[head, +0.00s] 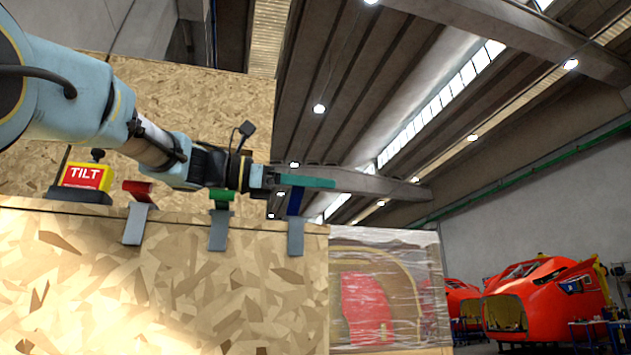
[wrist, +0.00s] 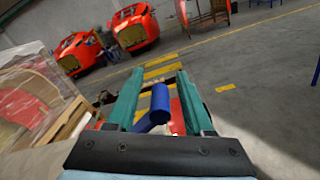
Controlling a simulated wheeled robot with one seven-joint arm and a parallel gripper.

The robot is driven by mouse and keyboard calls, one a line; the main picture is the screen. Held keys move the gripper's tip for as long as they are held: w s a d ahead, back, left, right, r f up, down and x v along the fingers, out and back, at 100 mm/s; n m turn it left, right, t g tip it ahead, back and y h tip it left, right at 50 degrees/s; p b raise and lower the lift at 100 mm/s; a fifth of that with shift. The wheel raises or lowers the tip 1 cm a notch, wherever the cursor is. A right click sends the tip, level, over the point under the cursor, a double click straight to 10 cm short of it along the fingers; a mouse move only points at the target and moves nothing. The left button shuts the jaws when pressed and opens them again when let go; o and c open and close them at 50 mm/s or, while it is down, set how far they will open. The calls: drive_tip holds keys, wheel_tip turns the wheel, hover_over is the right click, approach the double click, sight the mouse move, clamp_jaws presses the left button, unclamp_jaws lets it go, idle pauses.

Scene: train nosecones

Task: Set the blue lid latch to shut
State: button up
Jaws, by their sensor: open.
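The blue lid latch (head: 295,202) is at the right end of the crate's top edge. Its blue lever stands up, slightly tilted, above a grey strap (head: 296,238) on the crate's front. In the wrist view its round blue grip (wrist: 160,101) lies between the two teal fingers. My gripper (head: 318,183) is open and level at the lever's top, and a finger hides the lever's upper end in the head view. In the wrist view my gripper (wrist: 157,80) has gaps beside the blue grip, so the fingers do not look closed on it.
A red latch (head: 138,190) and a green latch (head: 221,196) sit left along the same crate (head: 160,275) edge. A TILT box (head: 82,177) stands on the lid's left. A wrapped crate (head: 388,290) stands to the right. Red train nosecones (head: 540,300) are far off.

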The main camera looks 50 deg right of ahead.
wheel_tip(320, 180, up, 10)
drive_tip(key=p, duration=0.2)
idle(0.3)
